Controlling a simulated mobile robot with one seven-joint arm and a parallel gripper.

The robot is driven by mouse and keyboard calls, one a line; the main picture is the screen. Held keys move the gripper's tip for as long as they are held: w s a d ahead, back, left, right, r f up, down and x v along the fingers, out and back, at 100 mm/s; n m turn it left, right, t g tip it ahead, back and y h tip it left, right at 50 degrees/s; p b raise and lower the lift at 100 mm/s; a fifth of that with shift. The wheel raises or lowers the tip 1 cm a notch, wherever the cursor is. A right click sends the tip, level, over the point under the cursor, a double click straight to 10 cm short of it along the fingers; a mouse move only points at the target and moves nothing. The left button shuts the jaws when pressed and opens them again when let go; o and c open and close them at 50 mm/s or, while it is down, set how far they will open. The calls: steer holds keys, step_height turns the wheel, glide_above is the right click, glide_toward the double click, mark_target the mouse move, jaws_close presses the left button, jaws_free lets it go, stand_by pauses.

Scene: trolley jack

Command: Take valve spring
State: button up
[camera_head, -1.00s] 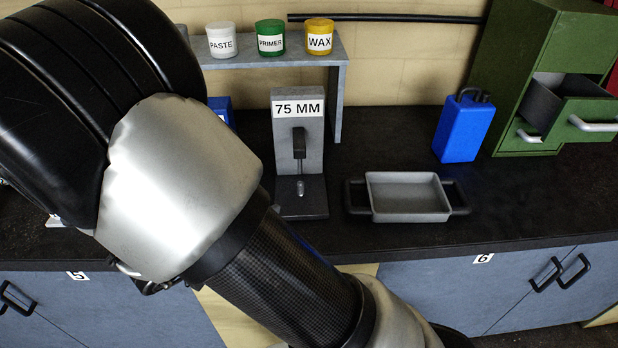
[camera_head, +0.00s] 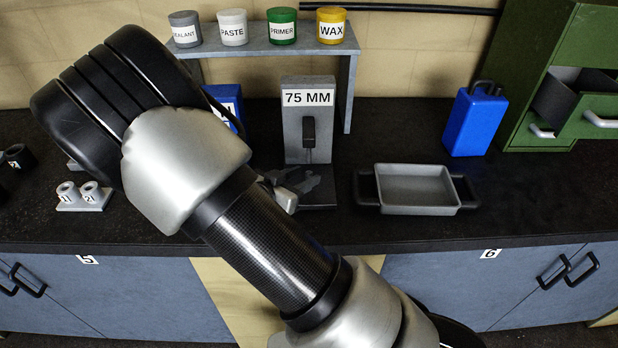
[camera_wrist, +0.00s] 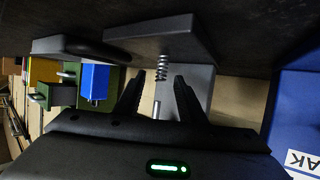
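The valve spring (camera_wrist: 160,69) is a small metal coil standing on the dark base plate of the grey 75 MM stand (camera_head: 306,120). The wrist view is turned over, so the spring appears to hang from the plate. A thin rod tip (camera_wrist: 155,104) of the stand is in line with the spring, with a gap between them. My gripper (camera_wrist: 159,77) is open, with one finger on each side of the spring in the picture; contact cannot be told. In the head view my gripper (camera_head: 306,182) is low at the front of the stand and hides the spring.
A grey tray with black handles (camera_head: 416,188) stands right of the stand, a blue can (camera_head: 475,122) and a green drawer cabinet (camera_head: 570,60) beyond it. A shelf with several pots (camera_head: 282,52) is behind. A small two-post holder (camera_head: 83,198) stands left.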

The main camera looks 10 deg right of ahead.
mark_target(307, 173)
steer(key=x, duration=0.3)
steer(key=shift+w+d, duration=0.2)
steer(key=shift+w, duration=0.1)
jaws_close()
steer(key=shift+r, duration=0.1)
